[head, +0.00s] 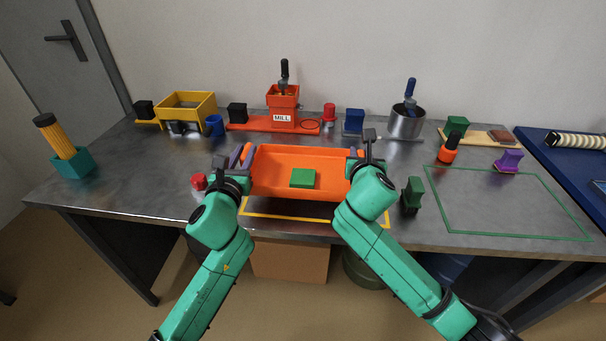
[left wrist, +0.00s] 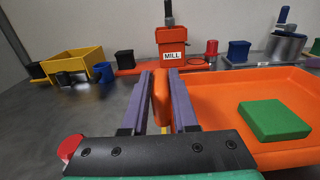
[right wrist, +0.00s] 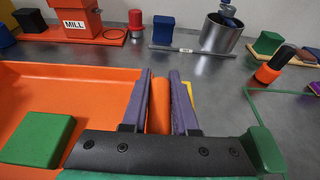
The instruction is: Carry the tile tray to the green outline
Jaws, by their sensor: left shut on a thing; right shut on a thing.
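The tile tray (head: 273,163) is a shallow orange tray with a green tile (head: 302,178) lying flat in it. A yellow outline (head: 290,217) on the table shows along its near side. My left gripper (head: 242,157) is shut on the tray's left handle, the orange bar between the purple fingers in the left wrist view (left wrist: 161,98). My right gripper (head: 360,156) is shut on the right handle, also seen in the right wrist view (right wrist: 160,104). The tray looks level; I cannot tell its height above the table. The green outline (head: 520,236) lies empty on the table's right part.
A dark green block-like object (head: 411,194) stands between the tray and the green outline. An orange jar with a black top (head: 449,150) and a purple object (head: 508,160) stand near the outline's far edge. The orange mill (head: 284,105) and metal pot (head: 406,122) stand behind. A red-capped object (head: 198,183) is at left.

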